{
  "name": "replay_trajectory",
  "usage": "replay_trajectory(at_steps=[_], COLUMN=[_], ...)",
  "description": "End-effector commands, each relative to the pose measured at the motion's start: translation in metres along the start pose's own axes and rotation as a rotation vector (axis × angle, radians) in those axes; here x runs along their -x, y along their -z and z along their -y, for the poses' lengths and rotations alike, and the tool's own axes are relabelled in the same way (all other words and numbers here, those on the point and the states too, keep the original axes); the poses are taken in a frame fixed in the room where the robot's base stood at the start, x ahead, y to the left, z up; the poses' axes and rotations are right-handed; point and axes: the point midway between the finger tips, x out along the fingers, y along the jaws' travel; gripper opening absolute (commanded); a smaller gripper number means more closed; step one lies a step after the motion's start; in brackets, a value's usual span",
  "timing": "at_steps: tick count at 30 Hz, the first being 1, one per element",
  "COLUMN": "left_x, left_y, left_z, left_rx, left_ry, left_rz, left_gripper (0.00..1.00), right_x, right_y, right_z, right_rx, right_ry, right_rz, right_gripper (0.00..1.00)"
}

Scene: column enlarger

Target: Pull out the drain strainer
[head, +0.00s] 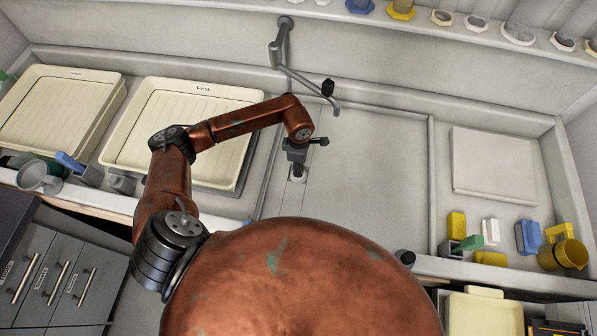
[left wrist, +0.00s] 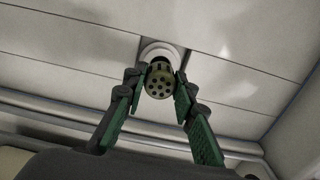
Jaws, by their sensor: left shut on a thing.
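The drain strainer (left wrist: 160,80) is a small olive-brass cylinder with holes in its end, seen in the left wrist view. A white round collar (left wrist: 163,49) shows just behind it. My left gripper (left wrist: 158,86) has its green-padded fingers on either side of the strainer and is shut on it. In the head view my left gripper (head: 297,163) points down at the sink floor, over a small pale drain area (head: 298,177). The gripper hides most of the strainer there. I cannot tell whether the strainer still touches the collar. My right gripper is not in view.
A grey faucet (head: 282,45) with a long spout stands behind my left arm. Cream trays (head: 190,94) lie to the left. A white board (head: 493,162) lies at the right. A yellow jug (head: 566,254) and small blocks stand at front right. The sink floor (head: 370,170) right of the gripper is clear.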

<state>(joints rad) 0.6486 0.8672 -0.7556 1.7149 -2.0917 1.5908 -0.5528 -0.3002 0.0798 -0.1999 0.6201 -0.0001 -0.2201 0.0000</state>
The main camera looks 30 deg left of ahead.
Motion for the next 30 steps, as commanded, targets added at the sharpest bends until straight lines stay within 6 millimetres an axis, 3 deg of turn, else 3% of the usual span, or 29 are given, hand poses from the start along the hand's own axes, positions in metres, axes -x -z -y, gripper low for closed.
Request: replay_trajectory(at_steps=[11,30], left_x=[0.004,0.061], left_y=[0.0,0.0], left_z=[0.0,0.0], left_rx=[0.0,0.0], left_ry=[0.0,-0.001], left_rz=[-0.001,-0.001], left_gripper=[0.0,0.0], right_x=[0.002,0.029], right_y=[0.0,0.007], right_z=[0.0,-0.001], right_rx=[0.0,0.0], right_ry=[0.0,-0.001], right_rz=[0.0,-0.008], right_gripper=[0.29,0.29])
